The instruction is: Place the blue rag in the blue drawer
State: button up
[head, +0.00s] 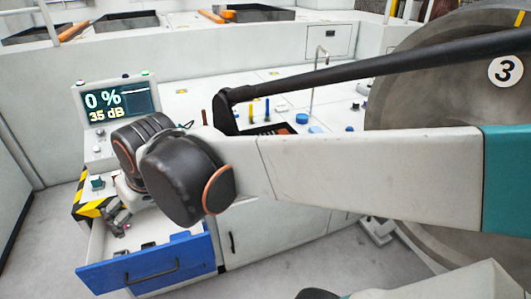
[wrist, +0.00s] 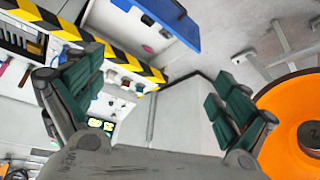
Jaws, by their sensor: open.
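The blue drawer (head: 145,264) is pulled out at the lower left of the head view, with a few small dark items inside. My gripper (head: 118,214) hangs over the left back part of the drawer, partly behind my arm. In the wrist view my gripper (wrist: 153,92) has its green-padded fingers wide apart with nothing between them. I cannot make out the blue rag for certain.
A display (head: 118,100) stands on the bench behind my arm. Yellow-black striped edging (wrist: 100,48) borders the bench above the drawer. Small blue objects (head: 302,118) sit on the bench top. A large wheel (head: 420,85) stands at the right. Floor is clear before the drawer.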

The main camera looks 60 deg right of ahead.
jog(key=s+a+f+n+t, duration=0.1)
jog(key=s+a, duration=0.1)
jog(key=s, duration=0.5)
dwell(1.0)
